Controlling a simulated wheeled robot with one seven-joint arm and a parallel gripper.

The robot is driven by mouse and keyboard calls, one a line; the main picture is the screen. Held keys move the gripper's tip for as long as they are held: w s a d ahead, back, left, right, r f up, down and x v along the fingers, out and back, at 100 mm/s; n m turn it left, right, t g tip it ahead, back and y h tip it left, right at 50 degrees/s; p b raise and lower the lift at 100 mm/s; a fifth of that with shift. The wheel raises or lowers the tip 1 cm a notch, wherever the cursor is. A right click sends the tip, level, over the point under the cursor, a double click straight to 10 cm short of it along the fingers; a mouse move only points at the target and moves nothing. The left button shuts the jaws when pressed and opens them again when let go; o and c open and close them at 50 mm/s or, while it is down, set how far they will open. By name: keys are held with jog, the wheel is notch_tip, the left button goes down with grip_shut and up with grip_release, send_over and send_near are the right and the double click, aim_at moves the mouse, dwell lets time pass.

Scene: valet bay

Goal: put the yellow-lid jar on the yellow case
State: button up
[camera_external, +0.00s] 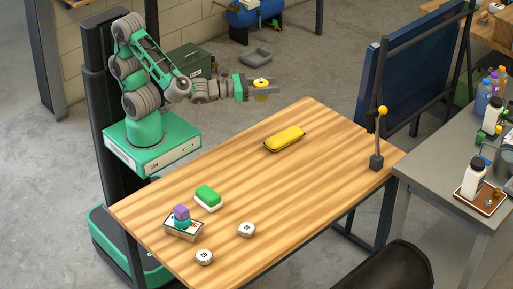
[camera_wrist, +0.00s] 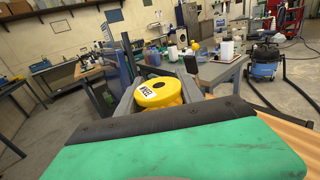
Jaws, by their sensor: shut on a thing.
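The yellow-lid jar (camera_external: 262,84) is held between the fingers of my gripper (camera_external: 258,90), in the air off the far left edge of the wooden table. In the wrist view, its yellow lid (camera_wrist: 158,90) with a white label sits between the two grey fingers of my gripper (camera_wrist: 160,98). The jar's body is mostly hidden there. The yellow case (camera_external: 284,139) lies on the far part of the table, lower than my gripper and to its right, apart from it. Its top looks bare. I cannot make out the case in the wrist view.
The tabletop around the case is clear. A grey bench (camera_external: 430,190) adjoins at the right.

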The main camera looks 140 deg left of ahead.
jog(key=s+a+f+n+g+y, duration=0.1)
jog(key=s+a+f+n+g, duration=0.1)
jog(key=s+f, duration=0.6)
jog(key=b, duration=0.5)
send_over(292, 132)
notch_tip(292, 132, down, 8)
jog(key=shift+d+f, duration=0.15)
jog(key=shift+f, duration=0.1)
notch_tip(292, 132, down, 3)
jog(key=shift+w+f+b, duration=0.15)
jog(key=shift+f+b, duration=0.05)
jog(key=shift+b, duration=0.55)
jog(key=shift+r, duration=0.1)
jog(key=o, duration=1.3)
jog(key=shift+o, duration=0.2)
